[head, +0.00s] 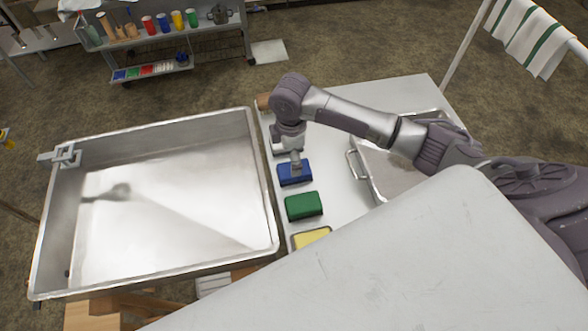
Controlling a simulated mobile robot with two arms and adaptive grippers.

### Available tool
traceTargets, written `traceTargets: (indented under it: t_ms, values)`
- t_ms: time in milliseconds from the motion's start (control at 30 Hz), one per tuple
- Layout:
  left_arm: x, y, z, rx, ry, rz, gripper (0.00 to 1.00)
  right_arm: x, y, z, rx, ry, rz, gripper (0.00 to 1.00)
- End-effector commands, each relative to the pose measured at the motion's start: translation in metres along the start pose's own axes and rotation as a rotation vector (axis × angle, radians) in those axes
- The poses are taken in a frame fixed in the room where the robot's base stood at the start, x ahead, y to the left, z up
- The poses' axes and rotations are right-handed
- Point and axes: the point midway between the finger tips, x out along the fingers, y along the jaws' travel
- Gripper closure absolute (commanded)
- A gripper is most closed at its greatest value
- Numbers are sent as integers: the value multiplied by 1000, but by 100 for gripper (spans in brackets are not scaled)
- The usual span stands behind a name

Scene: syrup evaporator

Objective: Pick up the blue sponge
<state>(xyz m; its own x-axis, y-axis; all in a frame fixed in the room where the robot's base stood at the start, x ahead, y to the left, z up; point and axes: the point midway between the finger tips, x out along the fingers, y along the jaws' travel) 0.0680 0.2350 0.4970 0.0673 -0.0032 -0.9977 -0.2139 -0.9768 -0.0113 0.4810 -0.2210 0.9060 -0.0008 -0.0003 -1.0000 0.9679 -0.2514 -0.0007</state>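The blue sponge (294,174) lies on the pale table beside the large metal pan, in a row with a green sponge (304,206) and a yellow sponge (312,238). My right arm comes in from the right, and my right gripper (296,167) points down at the blue sponge. The fingertips overlap the sponge's upper part in the picture. I cannot tell whether they touch or grip it, as the fingers are small and seen from above. The sponge appears to rest on the table. My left gripper is out of view.
The large shallow pan (262,190) with shiny liquid is just left of the sponges. A metal tray with a handle (357,172) stands to the right, partly under my arm. A brown item (263,101) is at the table's far end. A pale surface (390,270) fills the foreground.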

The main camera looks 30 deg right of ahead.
Motion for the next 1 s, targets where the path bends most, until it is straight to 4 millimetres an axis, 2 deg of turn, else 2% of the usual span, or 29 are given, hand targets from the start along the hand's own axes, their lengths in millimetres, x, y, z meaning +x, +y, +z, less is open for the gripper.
traceTargets:
  t_ms: [167, 267, 433, 600, 867, 1000]
  values:
    - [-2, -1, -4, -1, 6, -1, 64, 17, 0, 0, -1, 0, 0, 4]
    - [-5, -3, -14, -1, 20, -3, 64, 23, -1, -2, -1, 0, -1, 4]
    - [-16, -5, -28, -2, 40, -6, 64, 46, -4, -5, 0, -1, -3, 4]
    - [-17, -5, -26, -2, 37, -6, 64, 67, -3, -4, 0, -1, 0, 4]
    - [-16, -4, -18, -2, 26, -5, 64, 70, -2, -5, -1, 0, 2, 4]
    - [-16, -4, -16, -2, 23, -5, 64, 70, -2, -5, -1, 0, 2, 26]
